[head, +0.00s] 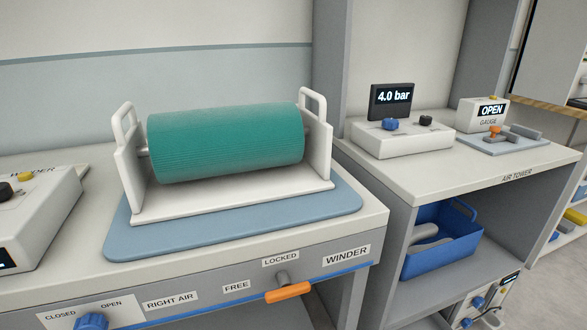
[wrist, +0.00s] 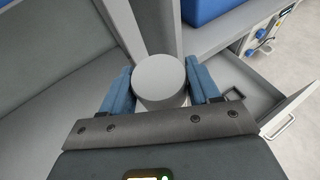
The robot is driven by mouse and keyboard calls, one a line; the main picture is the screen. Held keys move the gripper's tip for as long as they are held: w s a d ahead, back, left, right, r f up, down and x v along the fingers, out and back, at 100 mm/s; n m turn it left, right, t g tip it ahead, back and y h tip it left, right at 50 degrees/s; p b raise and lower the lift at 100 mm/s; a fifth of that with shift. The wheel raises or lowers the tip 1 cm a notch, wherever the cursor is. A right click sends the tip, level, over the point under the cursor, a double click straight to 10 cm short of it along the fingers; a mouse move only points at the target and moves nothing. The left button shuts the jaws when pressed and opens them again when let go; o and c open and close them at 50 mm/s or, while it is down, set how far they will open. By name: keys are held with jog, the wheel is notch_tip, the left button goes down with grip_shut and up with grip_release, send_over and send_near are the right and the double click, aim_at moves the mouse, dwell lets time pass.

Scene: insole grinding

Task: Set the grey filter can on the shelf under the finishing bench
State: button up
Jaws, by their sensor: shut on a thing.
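My gripper (wrist: 161,84) shows only in the wrist view, with its two blue fingers shut on the grey filter can (wrist: 159,76). The can is a plain light-grey cylinder, seen mostly from its round end, and its far part is hidden. It is held between grey cabinet panels and an open drawer. I cannot tell whether it touches anything below. No bench in view is labelled as the finishing bench, and neither the can nor my gripper shows in the head view.
In the wrist view, an open drawer (wrist: 288,112) juts out at the right, and a blue bin (wrist: 206,8) is at the top. The head view shows the winder's teal roller (head: 228,142), the air tower bench (head: 455,174) and the blue bin (head: 448,256) on a shelf beneath.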

jog(key=shift+n+y, duration=0.4)
jog(key=r+p, duration=0.1)
jog(key=s+r+p, duration=0.1)
jog(key=p, duration=0.1)
jog(key=r+p, duration=0.1)
jog(key=p, duration=0.1)
jog(key=shift+s+d+r, duration=0.25)
jog(key=shift+s+r, duration=0.05)
jog(key=shift+s, duration=0.05)
jog(key=s+d+r+y+p, duration=0.1)
jog(key=p, duration=0.3)
jog(key=shift+r+n, duration=0.3)
jog(key=shift+n, duration=0.1)
